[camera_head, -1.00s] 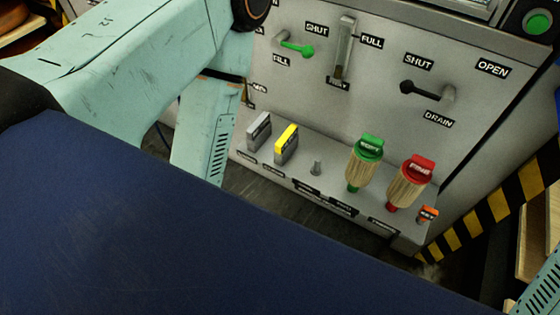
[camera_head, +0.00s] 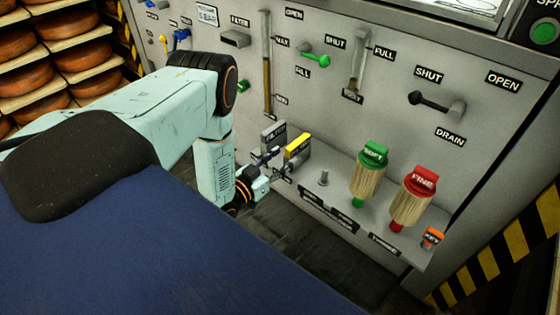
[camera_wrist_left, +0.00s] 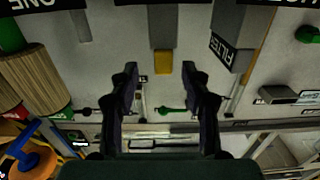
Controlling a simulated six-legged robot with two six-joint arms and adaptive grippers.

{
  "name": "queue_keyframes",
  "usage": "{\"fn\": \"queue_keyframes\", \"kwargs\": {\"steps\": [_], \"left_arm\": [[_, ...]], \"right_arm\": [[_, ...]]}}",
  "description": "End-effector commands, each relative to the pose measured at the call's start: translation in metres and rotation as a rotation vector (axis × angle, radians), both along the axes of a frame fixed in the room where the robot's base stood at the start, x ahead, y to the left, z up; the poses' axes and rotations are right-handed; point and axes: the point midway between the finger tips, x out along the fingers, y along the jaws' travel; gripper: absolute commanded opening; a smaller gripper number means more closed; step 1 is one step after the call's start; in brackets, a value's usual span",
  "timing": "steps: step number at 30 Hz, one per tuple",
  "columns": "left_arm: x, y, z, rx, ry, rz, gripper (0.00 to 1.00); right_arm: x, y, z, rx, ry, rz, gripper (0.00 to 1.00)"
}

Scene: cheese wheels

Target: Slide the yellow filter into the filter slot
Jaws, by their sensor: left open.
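My left gripper (camera_head: 276,165) is open and empty, low in front of the yellow filter and a grey filter (camera_head: 272,132). The fingers (camera_wrist_left: 160,76) also show spread in the left wrist view. The filter slot (camera_head: 236,38) is a grey rectangular mouth under the FILTER label, high on the panel; it also shows in the left wrist view (camera_wrist_left: 288,95). My right gripper is out of view.
The grey filter stands close to the left of the yellow one. To the right on the ledge (camera_head: 385,245) are a small peg (camera_head: 323,178), a green-topped brush (camera_head: 369,175), a red-topped brush (camera_head: 412,198) and an orange key tag (camera_head: 432,238). Levers and a gauge tube (camera_head: 266,70) fill the panel.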

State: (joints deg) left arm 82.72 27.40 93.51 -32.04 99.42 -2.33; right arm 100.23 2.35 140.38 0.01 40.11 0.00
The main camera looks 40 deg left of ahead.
Motion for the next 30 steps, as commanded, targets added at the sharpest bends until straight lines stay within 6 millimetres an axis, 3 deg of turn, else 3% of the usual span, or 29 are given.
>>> {"fn": "queue_keyframes", "kwargs": {"steps": [18, 30], "left_arm": [[0.072, 0.002, 0.002, 0.002, -0.016, -0.003, 0.47], [0.079, -0.002, 0.004, 0.001, -0.015, -0.003, 0.47]], "right_arm": [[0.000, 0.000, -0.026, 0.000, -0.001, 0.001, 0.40], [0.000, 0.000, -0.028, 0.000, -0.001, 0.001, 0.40]]}}
